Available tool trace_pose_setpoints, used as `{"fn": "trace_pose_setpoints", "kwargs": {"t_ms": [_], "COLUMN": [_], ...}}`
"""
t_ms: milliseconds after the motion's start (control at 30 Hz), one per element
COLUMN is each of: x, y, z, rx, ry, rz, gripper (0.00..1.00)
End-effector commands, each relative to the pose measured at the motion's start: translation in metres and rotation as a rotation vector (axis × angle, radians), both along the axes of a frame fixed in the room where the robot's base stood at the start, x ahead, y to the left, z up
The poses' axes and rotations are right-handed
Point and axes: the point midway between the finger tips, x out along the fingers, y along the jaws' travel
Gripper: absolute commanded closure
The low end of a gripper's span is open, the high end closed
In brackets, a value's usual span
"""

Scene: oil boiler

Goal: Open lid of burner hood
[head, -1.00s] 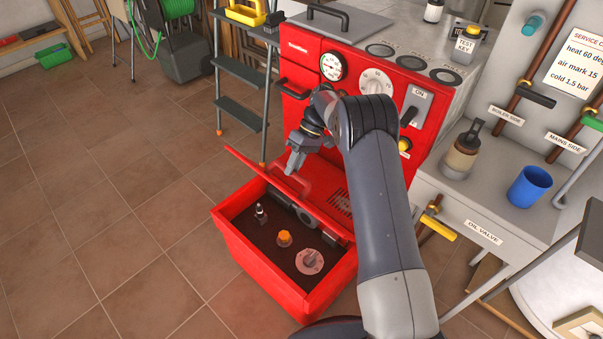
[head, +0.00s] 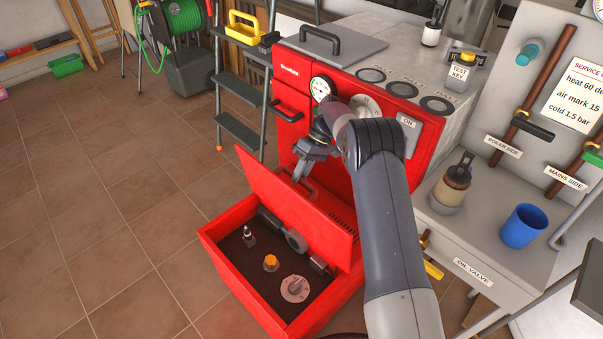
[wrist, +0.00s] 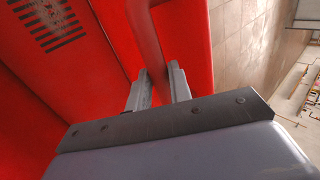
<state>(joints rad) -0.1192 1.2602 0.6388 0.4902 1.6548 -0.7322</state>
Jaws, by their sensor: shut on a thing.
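The red burner hood (head: 220,258) stands low in front of the red boiler. Its lid (head: 290,205) is tilted up steeply, hinged on the boiler side, so the dark inside shows. Inside are a grey cylindrical part (head: 283,229), a small black and silver fitting (head: 248,236), an orange-capped part (head: 270,263) and a round pale dial (head: 295,288). My gripper (head: 301,174) is at the lid's outer face. In the wrist view my gripper (wrist: 160,90) is shut on the lid's red handle (wrist: 148,45), which passes between the two fingers.
The boiler front (head: 300,100) with its gauge (head: 321,89) is close behind the lid. A stepladder (head: 240,95) stands to the left. A bench with a blue cup (head: 524,226) and an oil can (head: 452,184) is to the right.

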Motion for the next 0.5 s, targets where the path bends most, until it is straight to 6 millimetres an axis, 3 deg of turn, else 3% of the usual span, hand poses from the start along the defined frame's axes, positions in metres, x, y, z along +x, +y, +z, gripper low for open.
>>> {"fn": "trace_pose_setpoints", "kwargs": {"t_ms": [33, 133, 167, 400, 500], "x": [-0.0034, -0.0035, -0.0035, -0.0025, -0.0023], "y": [-0.0015, -0.0014, -0.0014, -0.0009, -0.0007], "z": [-0.0122, -0.0122, -0.0122, -0.0084, -0.0071], "rx": [-0.010, -0.010, -0.010, -0.007, -0.007], "ry": [0.013, 0.013, 0.013, 0.010, 0.010], "rz": [0.001, 0.002, 0.001, 0.002, 0.001], "gripper": [1.00, 1.00, 0.79, 0.59, 0.59]}}
